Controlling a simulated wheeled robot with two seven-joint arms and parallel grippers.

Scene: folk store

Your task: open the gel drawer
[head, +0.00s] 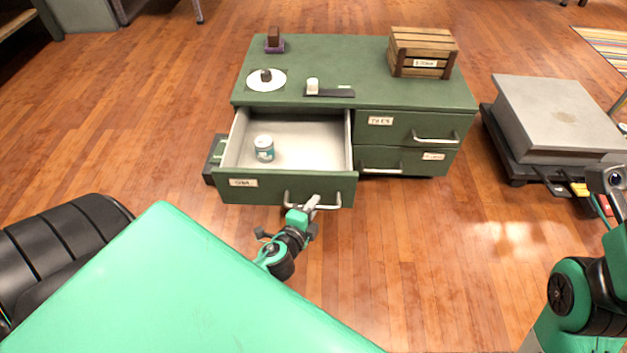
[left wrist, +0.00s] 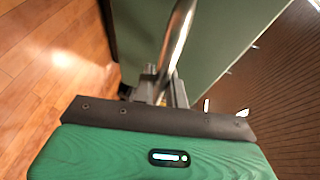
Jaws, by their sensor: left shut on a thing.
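The gel drawer (head: 283,188) is the upper left drawer of a green cabinet (head: 340,60) in the head view. It is pulled well out, and its pale inside shows. A small jar with a teal label (head: 264,148) stands inside it. A small label sits on the drawer front, too small to read surely. My left gripper (head: 312,204) is shut on the drawer's metal bar handle (head: 330,205). In the left wrist view the handle (left wrist: 178,40) runs up from between the fingers. My right arm shows at the right edge of the head view, but its gripper fingers are not clear.
On the cabinet top are a wooden crate (head: 422,54), a white disc (head: 266,80), a dark strip with a white piece (head: 330,92) and a small brown block (head: 274,40). Two closed drawers are at right. A grey box on a dark cart (head: 558,115) stands right. Wooden floor is clear between.

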